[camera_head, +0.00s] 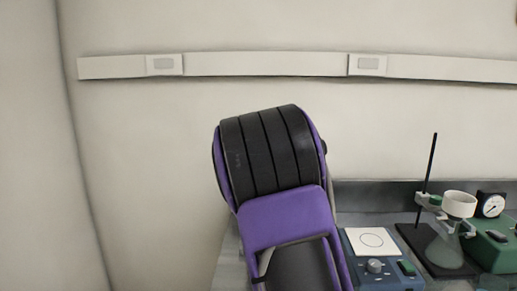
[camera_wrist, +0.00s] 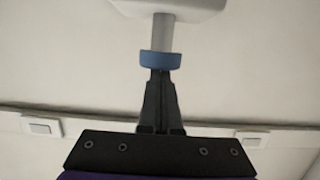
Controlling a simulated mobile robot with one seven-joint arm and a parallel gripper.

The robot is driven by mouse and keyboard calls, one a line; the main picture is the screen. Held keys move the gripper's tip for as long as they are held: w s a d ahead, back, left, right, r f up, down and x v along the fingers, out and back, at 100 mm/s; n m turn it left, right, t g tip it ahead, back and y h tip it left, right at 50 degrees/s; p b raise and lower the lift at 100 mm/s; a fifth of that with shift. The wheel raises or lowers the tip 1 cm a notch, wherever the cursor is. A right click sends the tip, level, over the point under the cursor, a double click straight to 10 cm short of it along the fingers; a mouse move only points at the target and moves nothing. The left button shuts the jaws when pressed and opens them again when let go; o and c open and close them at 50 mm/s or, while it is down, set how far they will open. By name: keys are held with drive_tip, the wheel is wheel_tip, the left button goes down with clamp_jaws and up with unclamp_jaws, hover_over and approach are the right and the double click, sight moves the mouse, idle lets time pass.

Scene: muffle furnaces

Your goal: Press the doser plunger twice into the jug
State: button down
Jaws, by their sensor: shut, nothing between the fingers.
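In the wrist view my gripper (camera_wrist: 160,73) is shut, its two dark fingertips together and empty. Just beyond the tips is a blue collar (camera_wrist: 161,60) on a grey stem (camera_wrist: 162,33), which runs up to a broad white head (camera_wrist: 170,6) cut off by the top edge. These look like parts of the doser and its plunger. I cannot tell whether the fingertips touch the collar or only line up with it. The jug is not in view. In the head view my purple and black arm fills the middle, and my fingers do not show.
In the head view a blue hotplate with a white top (camera_head: 372,241) stands right of my arm. Further right are a stand rod (camera_head: 427,178), a white funnel (camera_head: 459,204) over a glass flask (camera_head: 446,251), and a green device with a gauge (camera_head: 491,206). Wall trunking (camera_head: 262,64) runs behind.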

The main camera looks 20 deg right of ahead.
wheel_tip(320, 180, down, 4)
drive_tip(key=shift+r+b, duration=0.2)
drive_tip(key=shift+b, duration=0.85)
drive_tip(key=shift+r, duration=0.1)
